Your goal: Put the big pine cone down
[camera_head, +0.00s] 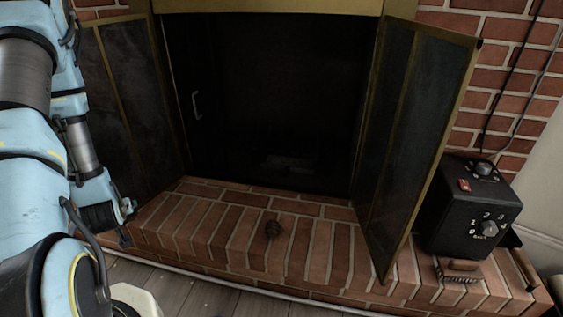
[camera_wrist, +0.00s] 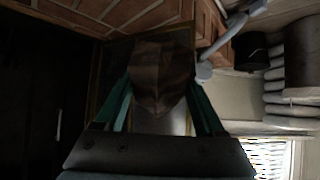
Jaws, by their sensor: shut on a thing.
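In the wrist view, my gripper (camera_wrist: 160,86) has its two green fingers on either side of a brown, faceted, pointed thing, apparently the big pine cone (camera_wrist: 162,68). It is shut on this cone, which is dark and shown without fine detail. In the head view my arm runs down the left edge; I cannot make out the gripper's fingers or the held cone there.
The fireplace opening (camera_head: 270,100) is dark, with its glass doors (camera_head: 420,130) swung open on both sides. A black control box (camera_head: 470,212) stands on the hearth's right end, with a brush (camera_head: 460,266) before it.

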